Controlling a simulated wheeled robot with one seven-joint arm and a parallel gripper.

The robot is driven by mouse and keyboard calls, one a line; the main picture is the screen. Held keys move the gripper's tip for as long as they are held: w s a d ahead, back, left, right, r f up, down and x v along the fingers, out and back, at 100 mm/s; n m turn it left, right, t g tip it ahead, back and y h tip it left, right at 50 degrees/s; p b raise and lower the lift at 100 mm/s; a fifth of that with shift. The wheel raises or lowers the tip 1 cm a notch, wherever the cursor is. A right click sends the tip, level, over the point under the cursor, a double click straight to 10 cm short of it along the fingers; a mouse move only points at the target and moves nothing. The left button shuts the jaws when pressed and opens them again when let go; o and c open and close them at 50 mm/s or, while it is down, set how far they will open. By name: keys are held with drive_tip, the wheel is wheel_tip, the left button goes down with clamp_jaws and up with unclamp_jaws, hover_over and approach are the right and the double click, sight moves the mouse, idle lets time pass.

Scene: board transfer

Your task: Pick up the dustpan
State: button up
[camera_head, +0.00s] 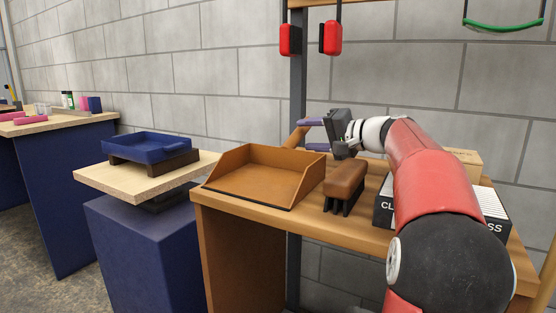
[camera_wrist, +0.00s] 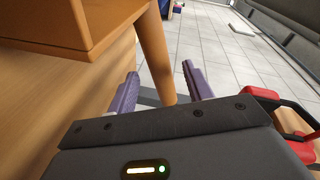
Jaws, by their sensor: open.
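The dustpan (camera_head: 265,178) is an orange-brown open pan with raised walls and a dark front lip, lying on the wooden table. Its round handle (camera_head: 297,132) rises at the back right. My gripper (camera_head: 304,135) reaches in from the right at the handle, with its purple fingers apart. In the wrist view the handle (camera_wrist: 165,50) runs down between the two fingers of my gripper (camera_wrist: 160,70), with gaps visible on both sides. Part of the pan (camera_wrist: 60,22) shows there at the upper left. The handle's lower end is hidden behind my gripper's body.
A brown brush (camera_head: 346,180) with dark bristles stands right of the pan, below my gripper. Black boxes (camera_head: 383,212) and a cardboard box (camera_head: 463,160) stand near my arm. Left, a blue tray (camera_head: 150,147) sits on a separate stand. Red-handled items (camera_head: 330,38) hang above.

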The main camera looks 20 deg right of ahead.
sight(303, 134)
drive_tip(key=x, duration=0.4)
drive_tip(key=shift+w+p, duration=0.1)
drive_tip(key=shift+p, duration=0.25)
clamp_jaws()
